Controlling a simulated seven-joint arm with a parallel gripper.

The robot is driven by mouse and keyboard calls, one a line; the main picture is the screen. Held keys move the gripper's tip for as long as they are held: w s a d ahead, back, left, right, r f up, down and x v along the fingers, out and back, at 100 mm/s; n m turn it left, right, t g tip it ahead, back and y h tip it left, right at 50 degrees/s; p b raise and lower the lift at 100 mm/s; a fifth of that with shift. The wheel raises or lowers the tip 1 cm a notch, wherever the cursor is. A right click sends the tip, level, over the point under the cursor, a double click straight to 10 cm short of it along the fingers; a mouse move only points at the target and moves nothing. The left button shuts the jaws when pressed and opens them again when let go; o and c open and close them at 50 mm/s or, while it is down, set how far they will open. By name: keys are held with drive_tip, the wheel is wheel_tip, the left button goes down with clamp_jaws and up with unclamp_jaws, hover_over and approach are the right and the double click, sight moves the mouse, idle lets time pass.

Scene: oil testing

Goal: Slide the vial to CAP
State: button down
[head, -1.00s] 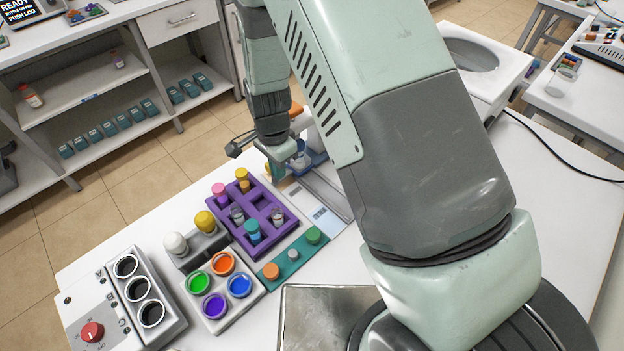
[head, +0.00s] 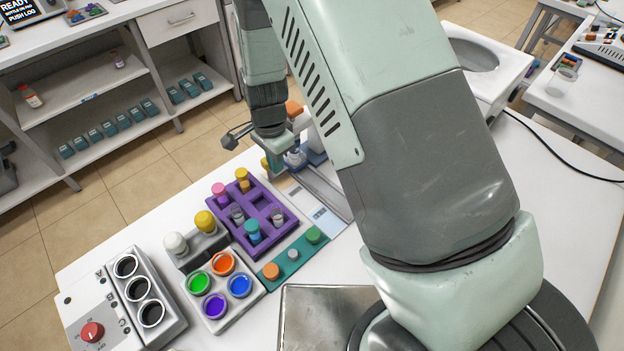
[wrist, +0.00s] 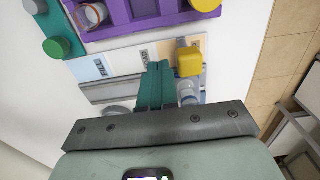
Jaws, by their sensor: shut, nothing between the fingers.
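My gripper (wrist: 155,88) is shut and empty in the wrist view, its teal fingers together over the metal slide rail (wrist: 113,90). A small clear vial with a pale top (wrist: 187,92) stands on the rail just right of the fingers; whether they touch it, I cannot tell. A yellow block (wrist: 190,63) sits beside the vial. Printed labels (wrist: 101,67) run along the rail; the wording is too small to read surely, and a CAP label is not legible. In the head view the vial (head: 295,157) shows below my wrist, and the rail (head: 325,190) runs towards the lower right.
A purple rack (head: 285,230) with vials and coloured caps stands close to the rail. A green strip (head: 297,257) with caps, a tray of coloured pots (head: 225,312) and a control box (head: 95,318) lie nearer. The table's far left edge is close.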

drive_tip(key=shift+r, duration=2.95)
drive_tip(key=shift+r, duration=0.1)
drive_tip(key=s+d+r+n+t, duration=0.1)
drive_tip(key=s+d+r+n, duration=0.1)
drive_tip(key=d+r, duration=0.35)
drive_tip(key=s+d+r+n+t+y, duration=0.1)
drive_tip(key=s+d+r, duration=0.1)
drive_tip(key=r, duration=0.7)
drive_tip(key=s+d+r+n+t, duration=0.1)
drive_tip(key=s+d+r+n, duration=0.1)
drive_tip(key=d+r, duration=0.35)
drive_tip(key=s+d+r+n+t, duration=0.1)
drive_tip(key=s+d+r+n, duration=0.1)
drive_tip(key=s+d+r, duration=0.2)
drive_tip(key=s+d+r+n+t+h, duration=0.1)
drive_tip(key=s+r, duration=0.4)
drive_tip(key=s, duration=0.5)
drive_tip(key=d+n, duration=0.1)
drive_tip(key=d, duration=0.1)
drive_tip(key=shift+s+d+r+t, duration=0.15)
drive_tip(key=shift+s+d+t, duration=0.15)
drive_tip(key=shift+d, duration=0.05)
drive_tip(key=shift+w, duration=0.1)
